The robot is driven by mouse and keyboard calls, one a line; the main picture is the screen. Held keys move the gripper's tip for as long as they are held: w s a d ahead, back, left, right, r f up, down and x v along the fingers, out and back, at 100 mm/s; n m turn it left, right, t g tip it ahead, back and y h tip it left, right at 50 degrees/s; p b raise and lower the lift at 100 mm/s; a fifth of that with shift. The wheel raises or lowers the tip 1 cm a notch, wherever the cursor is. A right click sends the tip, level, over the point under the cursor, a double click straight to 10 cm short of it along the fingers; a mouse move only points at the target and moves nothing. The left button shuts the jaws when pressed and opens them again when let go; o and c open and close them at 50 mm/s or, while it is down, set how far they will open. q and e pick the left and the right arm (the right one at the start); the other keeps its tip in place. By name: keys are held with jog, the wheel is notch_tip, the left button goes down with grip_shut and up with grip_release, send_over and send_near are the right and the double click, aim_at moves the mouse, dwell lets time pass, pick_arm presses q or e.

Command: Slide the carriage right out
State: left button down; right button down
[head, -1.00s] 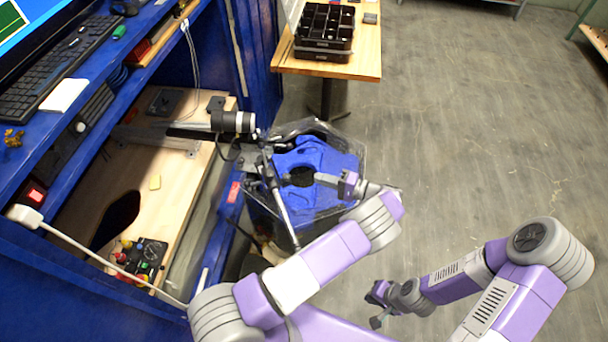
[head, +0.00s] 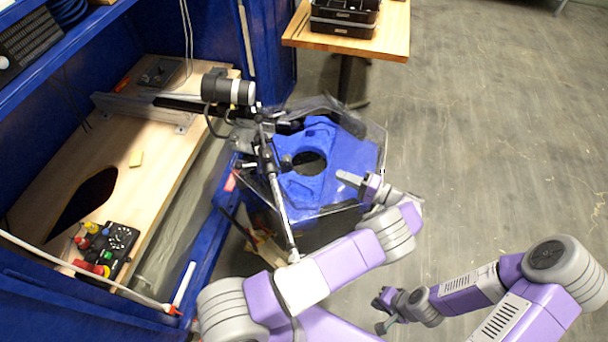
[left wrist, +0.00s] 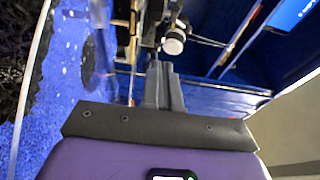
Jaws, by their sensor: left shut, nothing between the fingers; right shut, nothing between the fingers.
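The carriage (head: 262,135) appears to be the dark clamp assembly at the tank end of the rail (head: 178,102), with a silver rod slanting down from it. A black and silver cylinder (head: 229,88) sits on it. They stand at the left rim of the clear-walled tank with a blue top (head: 345,160). My left gripper (head: 345,178) is shut and empty, over the tank's right part, pointing left and apart from the carriage. In the left wrist view its closed fingers (left wrist: 160,85) point toward blurred carriage hardware (left wrist: 173,42). My right gripper (head: 382,312) is shut and empty, low over the floor.
A wooden bench bay (head: 150,165) with blue walls lies left. It holds a control box (head: 110,245) with coloured knobs. A white cable crosses its front. A wooden table (head: 385,50) with black trays stands behind the tank. The floor at right is clear.

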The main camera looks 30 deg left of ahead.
pick_arm(q)
jog(key=shift+s+a+p, duration=0.15)
jog(key=shift+s+a, duration=0.25)
jog(key=shift+a, duration=1.75)
jog(key=shift+s+a+p, duration=0.2)
jog(key=shift+s+a, duration=0.25)
jog(key=shift+a, duration=1.7)
jog(key=shift+s+a+p, duration=0.15)
jog(key=shift+s+a, duration=0.25)
jog(key=shift+a, duration=1.75)
